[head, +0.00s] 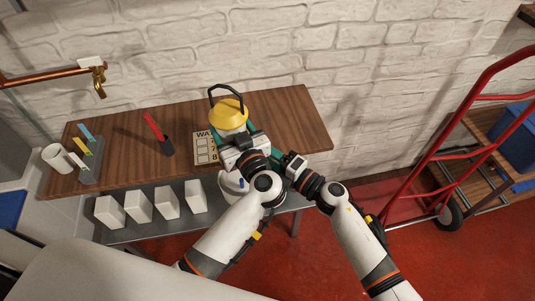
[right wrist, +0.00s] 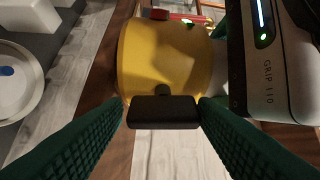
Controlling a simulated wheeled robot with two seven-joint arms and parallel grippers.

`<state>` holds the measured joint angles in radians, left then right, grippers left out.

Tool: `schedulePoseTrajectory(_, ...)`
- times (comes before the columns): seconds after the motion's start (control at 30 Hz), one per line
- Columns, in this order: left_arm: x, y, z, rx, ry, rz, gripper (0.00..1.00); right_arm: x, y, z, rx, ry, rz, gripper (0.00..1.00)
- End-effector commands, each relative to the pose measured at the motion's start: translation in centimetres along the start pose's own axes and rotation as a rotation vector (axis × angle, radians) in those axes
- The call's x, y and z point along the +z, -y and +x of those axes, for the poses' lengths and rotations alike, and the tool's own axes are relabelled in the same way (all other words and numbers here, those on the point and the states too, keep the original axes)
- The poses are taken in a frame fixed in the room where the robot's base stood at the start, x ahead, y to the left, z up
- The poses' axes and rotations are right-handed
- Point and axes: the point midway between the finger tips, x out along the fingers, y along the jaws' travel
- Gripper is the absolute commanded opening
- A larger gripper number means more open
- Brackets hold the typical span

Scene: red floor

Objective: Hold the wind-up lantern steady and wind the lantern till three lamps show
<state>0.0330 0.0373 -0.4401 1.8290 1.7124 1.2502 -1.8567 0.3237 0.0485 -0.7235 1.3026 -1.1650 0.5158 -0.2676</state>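The wind-up lantern (head: 229,114) stands on the wooden bench with a yellow top, a pale part below and a black carrying handle. My left gripper (head: 240,140) is at its lower front and appears closed around it, though its contact is mostly hidden. In the right wrist view the lantern's yellow body (right wrist: 165,60) fills the upper middle, with a black crank grip (right wrist: 163,112) facing me. My right gripper (right wrist: 162,105) is open, its dark green fingers either side of the crank grip, very close to it.
A card with boxes and numbers (head: 203,150) lies left of the lantern. White blocks (head: 138,205) line the lower shelf. A red hand truck (head: 425,165) stands right.

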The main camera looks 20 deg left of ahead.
Motion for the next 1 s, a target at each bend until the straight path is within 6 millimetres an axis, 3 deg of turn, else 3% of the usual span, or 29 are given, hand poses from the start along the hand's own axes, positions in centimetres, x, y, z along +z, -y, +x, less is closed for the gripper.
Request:
schedulePoseTrajectory(0.27,0.2,0.0,0.0,0.0,0.004,-0.002,0.14,-0.1,-0.1,-1.2,0.001,-0.001,-0.001,0.53)
schedulePoseTrajectory(0.7,0.2,0.0,0.0,0.0,0.004,-0.002,0.14,0.0,-0.1,-9.9,0.003,0.0,0.0,0.53)
schedulePoseTrajectory(1.0,0.2,0.0,0.0,0.0,0.004,-0.002,0.14,-0.1,0.0,-12.0,0.0,0.001,0.001,0.53)
